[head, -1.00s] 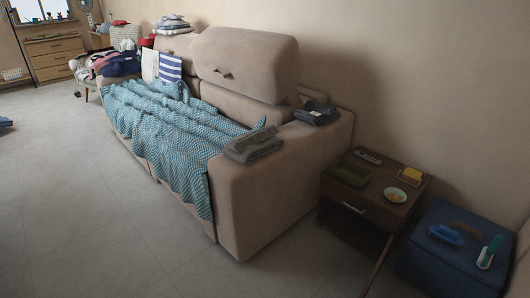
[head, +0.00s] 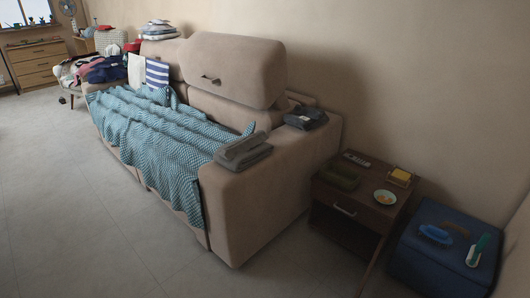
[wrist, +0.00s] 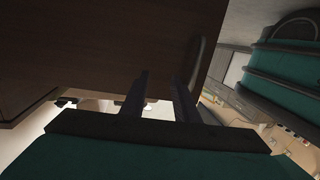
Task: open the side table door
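The side table (head: 360,200) is dark brown wood and stands at the right of the head view, between the sofa arm and a blue box. Its front has a pale metal pull handle (head: 345,209) near the top, and the front below it is in shadow. Whether a door there is open or shut I cannot tell. In the wrist view a dark wooden surface (wrist: 90,50) fills the upper left, with a dark curved shape at its right edge. My gripper (wrist: 162,78) shows only in the wrist view, its two fingers apart and empty, close to this surface.
The beige sofa (head: 255,205) with a checked blanket stands close left of the table. The blue box (head: 440,268), carrying a blue brush, stands close right. A tray, remote, plate and yellow item lie on the tabletop. The floor (head: 70,220) in front of the sofa is clear.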

